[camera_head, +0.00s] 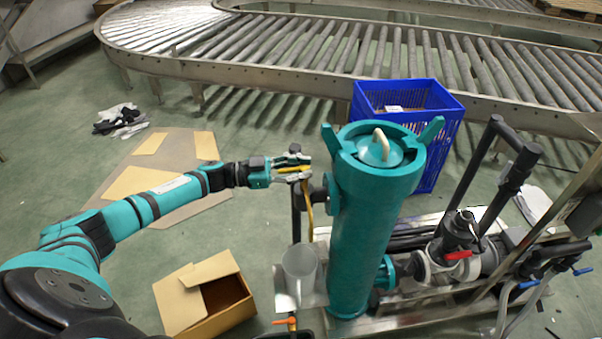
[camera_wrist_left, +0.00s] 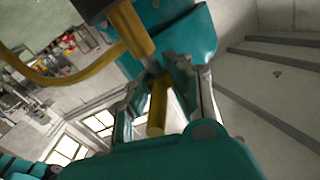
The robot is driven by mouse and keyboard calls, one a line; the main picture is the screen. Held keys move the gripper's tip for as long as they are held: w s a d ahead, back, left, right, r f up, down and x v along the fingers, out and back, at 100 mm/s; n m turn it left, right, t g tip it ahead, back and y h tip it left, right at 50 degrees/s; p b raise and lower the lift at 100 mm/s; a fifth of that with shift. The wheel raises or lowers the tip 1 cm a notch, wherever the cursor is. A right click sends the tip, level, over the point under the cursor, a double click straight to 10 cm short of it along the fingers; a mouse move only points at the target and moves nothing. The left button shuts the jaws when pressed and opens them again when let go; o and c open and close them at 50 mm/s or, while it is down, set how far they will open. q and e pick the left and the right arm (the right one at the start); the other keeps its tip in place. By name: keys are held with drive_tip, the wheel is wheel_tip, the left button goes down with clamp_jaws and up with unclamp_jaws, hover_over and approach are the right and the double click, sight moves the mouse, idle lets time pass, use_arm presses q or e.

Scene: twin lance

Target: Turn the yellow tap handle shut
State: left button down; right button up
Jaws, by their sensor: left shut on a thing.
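My left gripper (camera_head: 304,168) is beside the cylinder's upper left side, shut on part of the handle. In the left wrist view, a yellow piece of the handle (camera_wrist_left: 158,108) lies between the two fingers of the left gripper (camera_wrist_left: 160,88). My right gripper is in neither view.
A blue crate (camera_head: 436,99) stands behind the cylinder, before a roller conveyor (camera_head: 300,50). Dark pipes with a red-handled valve (camera_head: 459,255) are to the right. An open cardboard box (camera_head: 195,310) and a clear jug (camera_head: 299,267) are below my left arm.

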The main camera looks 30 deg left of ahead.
use_arm(q)
drive_tip(key=shift+w+a+r, duration=0.15)
drive_tip(key=shift+r, duration=0.05)
drive_tip(key=c, duration=1.6)
unclamp_jaws()
drive_tip(key=shift+o, duration=1.3)
drive_tip(key=shift+f, duration=0.15)
drive_tip(key=v, duration=1.2)
